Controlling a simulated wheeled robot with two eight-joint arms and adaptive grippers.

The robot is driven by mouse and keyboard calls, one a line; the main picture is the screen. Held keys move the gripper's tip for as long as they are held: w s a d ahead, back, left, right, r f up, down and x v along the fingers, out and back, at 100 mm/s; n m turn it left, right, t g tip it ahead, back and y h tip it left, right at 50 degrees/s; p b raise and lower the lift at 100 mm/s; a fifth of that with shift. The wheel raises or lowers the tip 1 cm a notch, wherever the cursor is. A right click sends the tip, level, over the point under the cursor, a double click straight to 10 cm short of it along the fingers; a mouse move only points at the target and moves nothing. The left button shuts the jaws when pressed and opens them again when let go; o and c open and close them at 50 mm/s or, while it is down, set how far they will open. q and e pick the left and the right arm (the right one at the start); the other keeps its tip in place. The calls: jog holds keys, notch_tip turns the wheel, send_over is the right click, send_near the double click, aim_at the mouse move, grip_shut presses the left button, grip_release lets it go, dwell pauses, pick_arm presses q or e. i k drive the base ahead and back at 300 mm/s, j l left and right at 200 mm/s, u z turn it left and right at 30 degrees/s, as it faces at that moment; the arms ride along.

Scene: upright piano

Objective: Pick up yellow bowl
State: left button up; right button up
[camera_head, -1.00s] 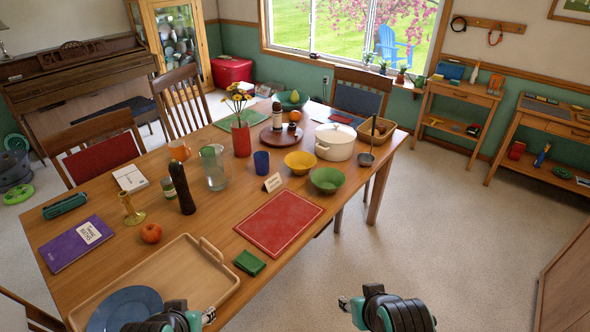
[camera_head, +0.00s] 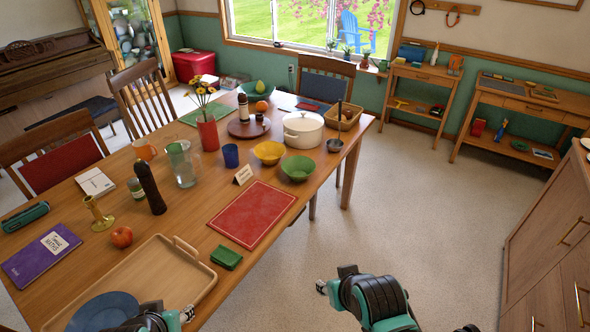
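The yellow bowl (camera_head: 269,152) stands upright on the wooden table, toward its right end. It sits between a blue cup and a white pot, with a green bowl (camera_head: 298,168) in front of it to the right. My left gripper (camera_head: 188,312) is low in the view at the near end of the table, by the tray and far from the bowl. My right gripper (camera_head: 321,287) is over the floor to the right of the table, also far from the bowl. The fingers of both are too small and turned away to tell their opening.
Floor right of the table is clear; cabinets (camera_head: 560,240) stand far right.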

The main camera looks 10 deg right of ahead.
aim_at(270, 153)
jog(key=i+l+u, duration=0.25)
jog(key=i+l, duration=0.2)
jog(key=i+l+u, duration=0.25)
jog(key=i+l, duration=0.35)
jog(key=i+l+u, duration=0.25)
jog(key=i+l, duration=0.2)
jog(key=l, duration=0.2)
